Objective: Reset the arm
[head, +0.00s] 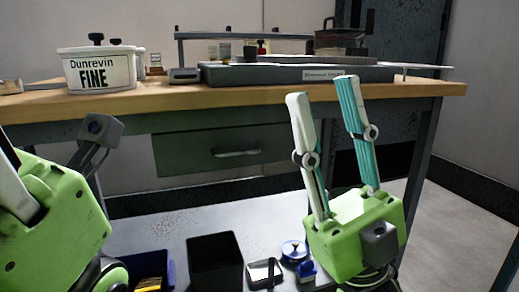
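My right gripper (322,90) is raised at the right of the head view, in front of the workbench. Its two fingers, one white and one teal, point up and stand apart with nothing between them. My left gripper (14,188) is cut off by the left edge. Its green body and part of a pale finger show, but its fingertips are hidden or out of view. Neither gripper is seen touching an object.
A wooden workbench (150,103) bears a white "Dunrevin FINE" tub (99,71) and a flat grey slab (280,76). A drawer (190,153) is shut below. A black bin (214,262), a blue bin (150,268) and small items stand on the lower shelf (180,225).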

